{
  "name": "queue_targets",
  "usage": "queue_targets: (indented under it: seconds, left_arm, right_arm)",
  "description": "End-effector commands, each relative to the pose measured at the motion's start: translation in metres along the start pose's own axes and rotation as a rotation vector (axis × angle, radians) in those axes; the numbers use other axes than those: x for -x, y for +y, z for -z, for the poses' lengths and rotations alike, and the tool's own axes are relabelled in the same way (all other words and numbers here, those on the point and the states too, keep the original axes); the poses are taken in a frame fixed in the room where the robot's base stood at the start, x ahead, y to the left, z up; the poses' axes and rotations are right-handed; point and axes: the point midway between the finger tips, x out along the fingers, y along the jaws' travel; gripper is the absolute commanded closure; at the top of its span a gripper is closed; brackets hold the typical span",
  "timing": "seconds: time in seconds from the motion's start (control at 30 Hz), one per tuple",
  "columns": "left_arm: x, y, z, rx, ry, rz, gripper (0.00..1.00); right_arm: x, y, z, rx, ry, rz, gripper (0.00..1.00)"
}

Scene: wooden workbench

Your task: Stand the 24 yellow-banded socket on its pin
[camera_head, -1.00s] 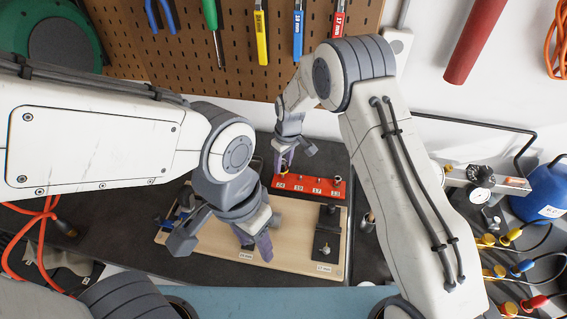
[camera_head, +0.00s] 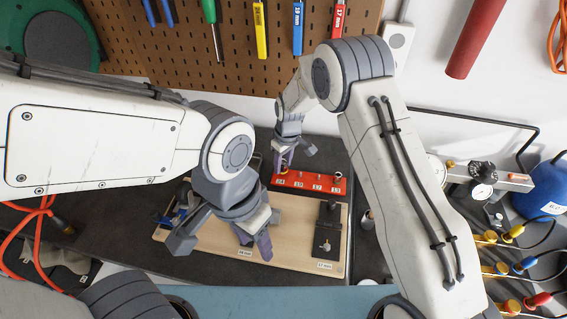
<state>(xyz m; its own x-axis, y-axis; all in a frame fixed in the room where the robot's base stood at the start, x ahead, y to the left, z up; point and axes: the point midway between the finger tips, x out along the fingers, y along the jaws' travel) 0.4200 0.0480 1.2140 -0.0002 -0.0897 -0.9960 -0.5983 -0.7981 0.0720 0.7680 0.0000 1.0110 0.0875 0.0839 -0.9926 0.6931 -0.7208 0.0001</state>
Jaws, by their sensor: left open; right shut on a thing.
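A red pin rail (camera_head: 322,185) with white number labels lies at the back of the bench, with the 24 label at its left end. My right gripper (camera_head: 283,163) is shut on the yellow-banded socket (camera_head: 283,171), right over the rail's left end. The fingers hide most of the socket and the pin there, so I cannot tell whether the socket touches the pin. My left gripper (camera_head: 254,243) is open and empty, over the wooden board (camera_head: 292,250) in front of the rail.
A black fixture (camera_head: 327,240) stands on the board's right part. A small blue-and-dark fixture (camera_head: 182,200) is at its left. Behind the rail are a white wall and a pegboard (camera_head: 230,60) with hanging tools. Gauges and hoses crowd the right.

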Motion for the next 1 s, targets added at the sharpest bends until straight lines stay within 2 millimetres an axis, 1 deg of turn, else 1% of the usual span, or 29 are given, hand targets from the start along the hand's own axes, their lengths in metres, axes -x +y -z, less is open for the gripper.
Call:
queue_targets:
  seconds: [0.27,0.67,1.0]
  left_arm:
    - [-0.01,-0.001,-0.001,0.0,0.0,0.0,0.5]
    - [-0.009,-0.001,-0.001,0.0,0.0,0.0,0.5]
    - [-0.013,-0.001,-0.001,0.0,0.0,0.0,0.5]
  right_arm:
    - [-0.012,0.0,-0.001,0.001,0.0,0.0,1.0]
    - [-0.012,0.0,-0.001,0.001,0.0,0.0,1.0]
    - [-0.015,0.0,-0.002,0.001,0.0,0.0,1.0]
